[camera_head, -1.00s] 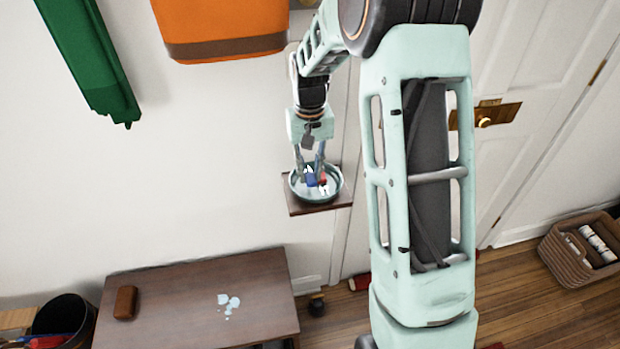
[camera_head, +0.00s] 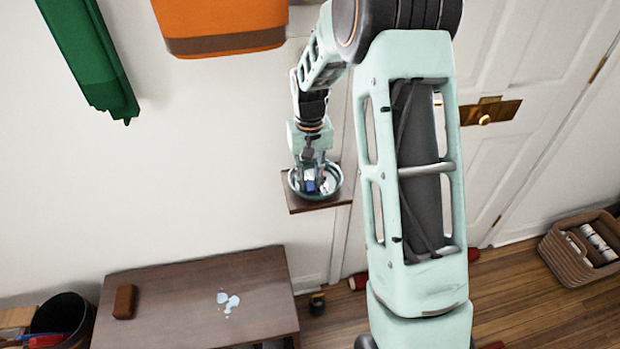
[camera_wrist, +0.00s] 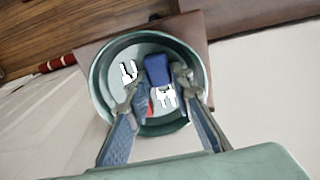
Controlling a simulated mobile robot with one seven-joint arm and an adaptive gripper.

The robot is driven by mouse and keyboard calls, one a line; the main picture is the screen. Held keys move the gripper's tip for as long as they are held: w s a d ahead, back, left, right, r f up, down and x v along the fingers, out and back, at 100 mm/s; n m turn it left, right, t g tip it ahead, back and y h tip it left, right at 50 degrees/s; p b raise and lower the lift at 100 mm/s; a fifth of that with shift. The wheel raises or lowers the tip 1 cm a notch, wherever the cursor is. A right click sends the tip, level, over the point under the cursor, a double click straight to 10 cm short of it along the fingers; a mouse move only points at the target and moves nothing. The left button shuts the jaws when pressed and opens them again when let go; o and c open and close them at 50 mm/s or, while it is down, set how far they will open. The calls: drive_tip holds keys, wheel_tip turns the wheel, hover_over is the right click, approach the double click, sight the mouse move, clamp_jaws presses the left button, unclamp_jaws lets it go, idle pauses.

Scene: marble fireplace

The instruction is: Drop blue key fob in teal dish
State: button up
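The teal dish (camera_head: 292,185) is round and sits on a small brown wall shelf. In the wrist view, the dish (camera_wrist: 101,82) fills the middle of the picture. My gripper (camera_head: 312,177) points down into the dish. The fob also shows in the head view (camera_head: 311,186), within the outline of the dish. Whether it touches the bottom of the dish cannot be told. White key shapes (camera_wrist: 128,70) and a bit of red show inside the dish outline.
The small shelf (camera_head: 320,202) is barely larger than the dish. A dark wooden table (camera_head: 180,300) below holds a brown case (camera_head: 125,301) and pale blue-white pieces (camera_head: 228,301). An orange bag (camera_head: 222,25) and green cloth (camera_head: 88,60) hang above left. A woven basket (camera_head: 580,255) stands right.

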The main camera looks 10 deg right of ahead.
sight(310, 182)
drive_tip(key=o, duration=0.3)
drive_tip(key=shift+s+f, duration=0.1)
drive_tip(key=shift+f, duration=0.25)
wheel_tip(310, 182, up, 13)
drive_tip(key=p, duration=0.1)
drive_tip(key=shift+r, duration=0.2)
idle(0.5)
